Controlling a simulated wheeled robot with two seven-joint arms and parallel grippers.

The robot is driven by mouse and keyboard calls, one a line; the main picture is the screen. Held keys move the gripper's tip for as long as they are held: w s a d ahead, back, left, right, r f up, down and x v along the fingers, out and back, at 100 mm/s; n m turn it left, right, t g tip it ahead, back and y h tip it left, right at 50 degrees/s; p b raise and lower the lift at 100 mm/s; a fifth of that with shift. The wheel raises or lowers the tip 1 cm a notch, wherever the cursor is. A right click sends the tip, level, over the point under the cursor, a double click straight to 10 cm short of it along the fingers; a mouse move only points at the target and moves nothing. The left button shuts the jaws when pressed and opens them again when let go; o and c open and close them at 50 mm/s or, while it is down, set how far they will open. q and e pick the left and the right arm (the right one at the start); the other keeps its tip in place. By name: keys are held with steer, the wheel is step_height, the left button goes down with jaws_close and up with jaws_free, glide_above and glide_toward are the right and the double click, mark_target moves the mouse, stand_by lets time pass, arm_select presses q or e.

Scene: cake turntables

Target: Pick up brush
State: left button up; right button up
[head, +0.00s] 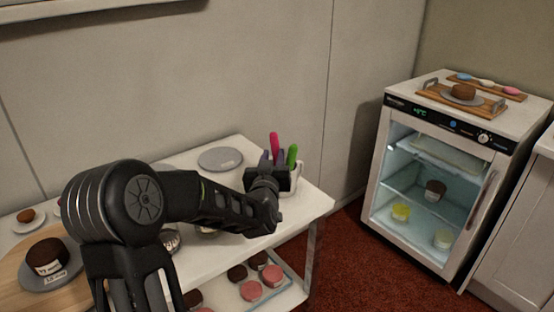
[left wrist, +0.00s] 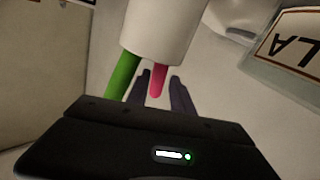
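A white cup (head: 297,178) stands at the right end of the white table. A pink handle (head: 274,146) and a green handle (head: 292,155) stick out of it; their lower ends are hidden, so I cannot tell which is the brush. In the left wrist view I see the cup (left wrist: 160,32), the pink handle (left wrist: 159,80) and the green handle (left wrist: 122,75). My left gripper (left wrist: 160,82) is open, with one finger on each side of the pink handle; contact cannot be told. In the head view my left gripper (head: 273,158) partly covers the cup. My right gripper is out of view.
A grey disc (head: 220,158) lies on the white table (head: 313,200) behind my left arm. A chocolate cake on a plate (head: 48,278) is at the left. A lower shelf holds several small cakes (head: 250,290). A glass-door fridge (head: 440,175) stands at the right.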

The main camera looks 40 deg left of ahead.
mark_target(275, 151)
arm_select(q)
steer(key=x, duration=0.4)
steer(key=shift+w+f+p, duration=0.1)
steer(key=shift+w+p, duration=0.2)
steer(key=shift+c, duration=0.6)
jaws_close()
